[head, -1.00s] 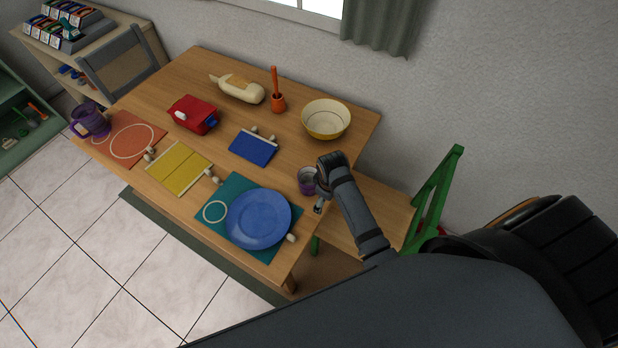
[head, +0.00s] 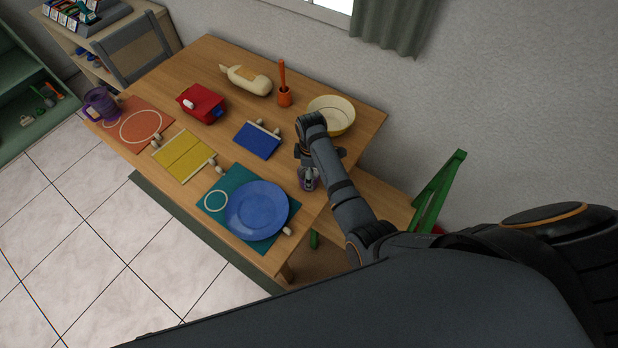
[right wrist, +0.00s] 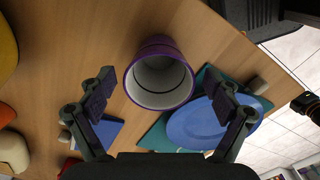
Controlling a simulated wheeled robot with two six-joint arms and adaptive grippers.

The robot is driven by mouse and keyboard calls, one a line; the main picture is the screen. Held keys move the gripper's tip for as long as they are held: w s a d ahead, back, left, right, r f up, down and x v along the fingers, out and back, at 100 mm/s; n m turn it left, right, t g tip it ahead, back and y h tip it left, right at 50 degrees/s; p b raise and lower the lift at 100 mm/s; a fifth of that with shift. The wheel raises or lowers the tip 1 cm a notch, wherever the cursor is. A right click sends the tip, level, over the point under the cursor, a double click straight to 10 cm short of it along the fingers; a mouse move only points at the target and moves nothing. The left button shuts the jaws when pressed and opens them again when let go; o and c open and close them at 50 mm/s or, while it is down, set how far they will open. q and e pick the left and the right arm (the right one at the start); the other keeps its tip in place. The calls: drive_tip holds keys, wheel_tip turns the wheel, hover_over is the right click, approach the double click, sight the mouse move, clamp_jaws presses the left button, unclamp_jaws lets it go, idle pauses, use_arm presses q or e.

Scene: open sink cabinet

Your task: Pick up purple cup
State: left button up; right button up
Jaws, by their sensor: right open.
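A purple cup (head: 311,186) with a pale inside stands near the table's right front edge, right of the blue plate (head: 257,211). In the head view my right gripper (head: 308,168) is over it and partly hides it. In the right wrist view the cup (right wrist: 150,99) shows its open mouth, between and just beyond the spread fingers of my right gripper (right wrist: 163,92). The gripper is open and holds nothing. My left gripper is not in view.
The plate lies on a teal mat (head: 213,184); it is close to the cup. A green chair (head: 437,190) stands at right.

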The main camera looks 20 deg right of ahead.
drive_tip(key=shift+w+a+f, duration=0.1)
drive_tip(key=shift+a+f, duration=0.05)
drive_tip(key=shift+f, duration=1.2)
drive_tip(key=shift+w+a+f, duration=0.1)
drive_tip(key=shift+f, duration=1.25)
drive_tip(key=shift+r, duration=0.1)
drive_tip(key=c, duration=1.2)
